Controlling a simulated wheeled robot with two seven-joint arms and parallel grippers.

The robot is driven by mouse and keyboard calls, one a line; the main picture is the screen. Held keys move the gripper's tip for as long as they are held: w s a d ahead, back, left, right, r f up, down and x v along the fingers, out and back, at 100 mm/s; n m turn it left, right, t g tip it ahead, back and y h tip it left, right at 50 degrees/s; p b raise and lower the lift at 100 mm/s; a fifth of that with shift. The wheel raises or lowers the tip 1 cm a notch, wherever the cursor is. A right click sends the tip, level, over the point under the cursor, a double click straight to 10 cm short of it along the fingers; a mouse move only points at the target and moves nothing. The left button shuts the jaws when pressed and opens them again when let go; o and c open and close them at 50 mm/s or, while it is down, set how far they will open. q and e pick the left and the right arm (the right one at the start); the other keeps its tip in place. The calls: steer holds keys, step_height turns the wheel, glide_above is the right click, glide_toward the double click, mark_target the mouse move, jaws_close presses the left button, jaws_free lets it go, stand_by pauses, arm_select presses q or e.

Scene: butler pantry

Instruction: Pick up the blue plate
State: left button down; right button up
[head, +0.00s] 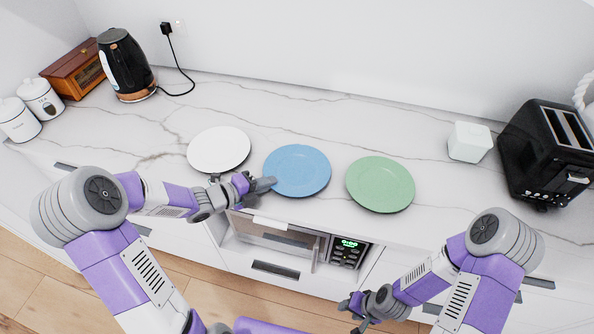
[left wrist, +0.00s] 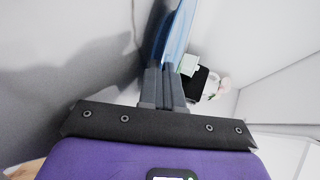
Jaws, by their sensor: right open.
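The blue plate (head: 298,168) lies on the white marble counter between a white plate (head: 219,148) and a green plate (head: 380,185). My left gripper (head: 270,184) is at the plate's left front rim. In the left wrist view the fingers (left wrist: 165,88) are close together, with the blue plate (left wrist: 178,35) seen edge-on at their tips, its rim between them. I cannot tell whether the plate is raised off the counter. My right gripper (head: 358,314) is open and empty, low in front of the cabinets, away from the plates.
A black kettle (head: 124,66), a wooden box (head: 75,70) and white canisters (head: 40,98) stand at the left. A white block (head: 469,142) and a black toaster (head: 548,150) stand at the right. A microwave (head: 346,252) is below the counter edge. The counter behind the plates is clear.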

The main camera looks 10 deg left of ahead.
arm_select(q)
steer(key=shift+r, duration=0.15)
step_height(320, 180, up, 10)
steer(key=p, duration=0.3)
stand_by(2.2)
